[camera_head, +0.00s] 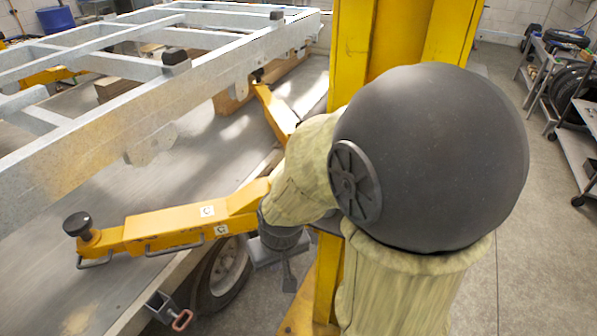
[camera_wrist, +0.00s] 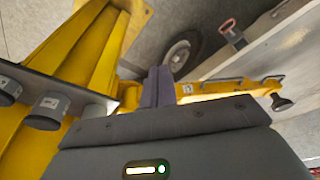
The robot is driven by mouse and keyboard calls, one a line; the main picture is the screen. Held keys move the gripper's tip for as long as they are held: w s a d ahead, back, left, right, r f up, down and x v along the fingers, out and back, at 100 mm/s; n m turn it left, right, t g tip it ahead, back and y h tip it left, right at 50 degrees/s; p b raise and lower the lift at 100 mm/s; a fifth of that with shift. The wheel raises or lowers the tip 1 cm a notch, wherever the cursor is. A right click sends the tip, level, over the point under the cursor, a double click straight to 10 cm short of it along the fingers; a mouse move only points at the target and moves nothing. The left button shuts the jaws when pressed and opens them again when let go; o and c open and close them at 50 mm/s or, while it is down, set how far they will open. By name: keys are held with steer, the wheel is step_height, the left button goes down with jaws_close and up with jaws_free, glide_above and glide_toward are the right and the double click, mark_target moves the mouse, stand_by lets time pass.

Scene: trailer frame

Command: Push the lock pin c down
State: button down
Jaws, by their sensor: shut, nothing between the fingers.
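In the head view a yellow lift arm (camera_head: 160,230) with white "C" labels reaches left from the yellow column (camera_head: 355,60) to a round black pad (camera_head: 78,224). My gripper (camera_head: 290,284) points down beside the arm's column end, partly hidden by my own arm. In the wrist view its fingers (camera_wrist: 158,72) are together and empty, and the lift arm (camera_wrist: 230,89) lies beyond them to the right. Several short grey cylinders (camera_wrist: 48,110) stand on a dark plate at left, clear of the fingers. I cannot tell whether one is lock pin c; their labels are unreadable.
A galvanised trailer frame (camera_head: 110,128) is above a grey platform (camera_head: 235,140). A wheel (camera_head: 222,272) and a red-ended hook (camera_head: 182,319) are below the lift arm. Floor (camera_head: 545,250) is open at right, beside a tyre trolley (camera_head: 575,150).

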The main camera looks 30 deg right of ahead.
steer(key=w+m+t+h, duration=0.1)
steer(key=w+m+t, duration=0.35)
steer(key=w, duration=0.95)
steer(key=w+d+r+m+t+h+b, duration=0.1)
steer(key=w+d+r+m+h, duration=0.1)
steer(key=d+h, duration=0.3)
steer(key=w+d+r+m+t+h+b, duration=0.1)
steer(key=w+d+r+m+h, duration=0.1)
steer(key=w+d+m+h, duration=0.2)
steer(key=shift+w+d+r+h, duration=0.2)
steer(key=shift+w+d+h, duration=0.5)
steer(key=shift+d+h, duration=0.1)
steer(key=p+x, duration=0.1)
steer(key=x, duration=0.9)
steer(key=shift+d, duration=0.1)
steer(key=f, duration=0.3)
steer(key=shift+a+f, duration=0.2)
steer(key=shift+f, duration=0.1)
steer(key=shift+s+f, duration=0.1)
steer(key=shift+f, duration=0.2)
